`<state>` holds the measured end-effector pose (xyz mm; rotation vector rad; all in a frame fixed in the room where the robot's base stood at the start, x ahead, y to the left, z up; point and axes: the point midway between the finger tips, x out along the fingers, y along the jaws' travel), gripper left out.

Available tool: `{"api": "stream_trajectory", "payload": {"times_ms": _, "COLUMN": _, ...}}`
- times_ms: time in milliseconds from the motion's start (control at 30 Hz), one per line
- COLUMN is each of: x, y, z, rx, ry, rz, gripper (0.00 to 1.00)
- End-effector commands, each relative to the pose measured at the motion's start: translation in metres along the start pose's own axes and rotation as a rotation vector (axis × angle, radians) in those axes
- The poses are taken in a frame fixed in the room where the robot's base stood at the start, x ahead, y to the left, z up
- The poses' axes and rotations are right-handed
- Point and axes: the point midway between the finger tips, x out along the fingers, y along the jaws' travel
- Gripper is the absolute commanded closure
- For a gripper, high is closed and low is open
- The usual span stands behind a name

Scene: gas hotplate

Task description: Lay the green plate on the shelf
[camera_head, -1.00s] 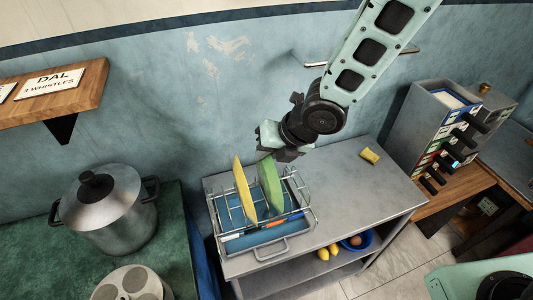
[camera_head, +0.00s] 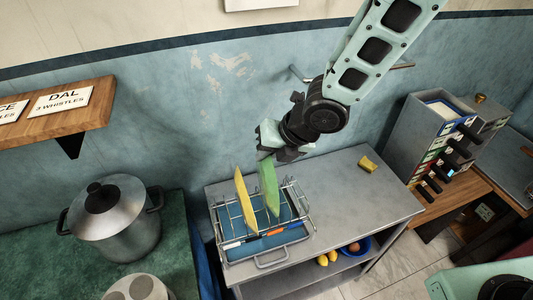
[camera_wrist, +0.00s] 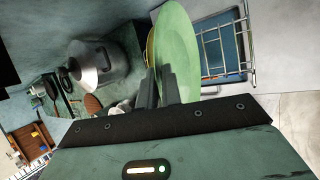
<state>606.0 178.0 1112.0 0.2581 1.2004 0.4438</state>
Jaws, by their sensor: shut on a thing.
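The green plate (camera_head: 269,186) stands on edge in the wire dish rack (camera_head: 300,206), at the right of the yellow plate (camera_head: 246,198). My gripper (camera_head: 270,156) is above the rack, shut on the top edge of the green plate. In the wrist view the green plate (camera_wrist: 177,50) sits between my two dark fingers (camera_wrist: 160,88), and the rack (camera_wrist: 240,45) is beside it. The rack stands on a grey metal table (camera_head: 335,195) with a lower shelf (camera_head: 300,283). I cannot tell whether the green plate touches the rack's bottom.
A yellow sponge (camera_head: 368,164) lies on the table's right part, with bare room around it. A blue bowl (camera_head: 357,245) and yellow fruit (camera_head: 328,257) are on the lower shelf. A wooden wall shelf (camera_head: 60,113) with signs and a steel pot (camera_head: 115,215) are at the left.

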Motion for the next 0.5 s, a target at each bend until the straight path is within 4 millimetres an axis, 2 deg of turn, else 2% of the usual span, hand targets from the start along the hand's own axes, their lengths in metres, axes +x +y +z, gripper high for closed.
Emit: {"api": "stream_trajectory", "payload": {"times_ms": 500, "x": -0.023, "y": 0.011, "z": 0.01, "rx": 0.0, "ry": -0.001, "rz": 0.0, "gripper": 1.0}}
